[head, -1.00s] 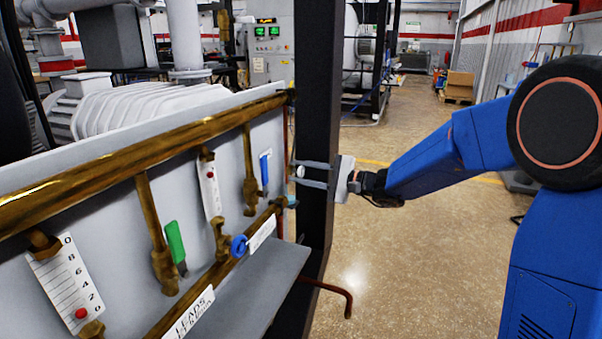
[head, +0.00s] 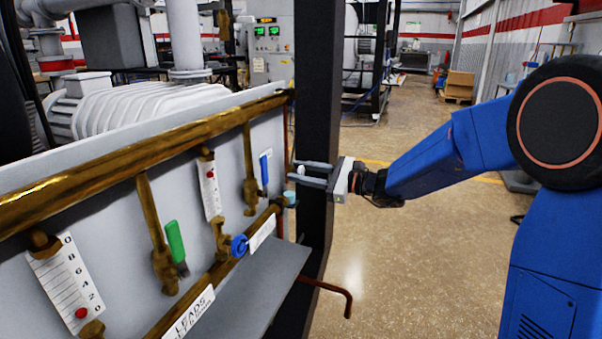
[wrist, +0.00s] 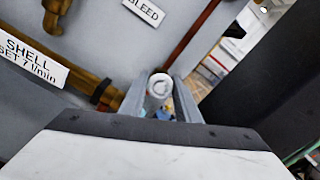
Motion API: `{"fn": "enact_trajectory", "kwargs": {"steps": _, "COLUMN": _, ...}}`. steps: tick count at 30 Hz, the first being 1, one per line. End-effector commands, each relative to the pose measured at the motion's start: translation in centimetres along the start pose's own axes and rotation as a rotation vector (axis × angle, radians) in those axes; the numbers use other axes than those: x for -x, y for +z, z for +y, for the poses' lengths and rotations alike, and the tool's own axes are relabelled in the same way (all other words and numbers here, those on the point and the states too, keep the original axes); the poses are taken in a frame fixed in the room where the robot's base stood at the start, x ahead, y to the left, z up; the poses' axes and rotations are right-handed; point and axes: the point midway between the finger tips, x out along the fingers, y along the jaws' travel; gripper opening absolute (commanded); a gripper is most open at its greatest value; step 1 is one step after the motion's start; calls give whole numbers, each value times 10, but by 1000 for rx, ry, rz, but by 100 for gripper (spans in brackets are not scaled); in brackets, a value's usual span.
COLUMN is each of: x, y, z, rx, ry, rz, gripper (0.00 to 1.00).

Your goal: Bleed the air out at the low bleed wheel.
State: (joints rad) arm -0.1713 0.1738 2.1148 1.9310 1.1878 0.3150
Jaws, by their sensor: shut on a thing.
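My gripper (head: 296,173) reaches left past the dark post at the end of the pipe panel, its two grey fingers side by side. In the wrist view, it (wrist: 158,98) is shut on a small pale round piece (wrist: 159,84) between its fingertips. This piece sits near the panel's right end, below a BLEED label (wrist: 145,11). I cannot tell for certain that it is the low bleed wheel. The fingers hide most of it in the head view. A pale teal cup-like part (head: 290,199) is at the lower brass pipe's end, just below the fingers.
The dark upright post (head: 322,100) stands close beside my gripper. The grey panel (head: 110,195) carries brass pipes, a green lever (head: 175,241), a blue lever (head: 264,172), a blue wheel (head: 239,246) and gauges. A bent copper pipe (head: 338,291) sticks out below. The floor at right is open.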

Motion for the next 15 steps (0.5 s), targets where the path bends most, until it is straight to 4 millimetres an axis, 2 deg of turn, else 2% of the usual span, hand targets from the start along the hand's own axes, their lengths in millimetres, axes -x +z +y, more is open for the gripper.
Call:
{"fn": "enact_trajectory", "kwargs": {"steps": 14, "x": 1, "y": -2, "z": 1, "rx": -14, "ry": 1, "rz": 3, "gripper": 7}}
{"fn": "enact_trajectory", "kwargs": {"steps": 15, "x": 1, "y": -2, "z": 1, "rx": -14, "ry": 1, "rz": 3, "gripper": 39}}
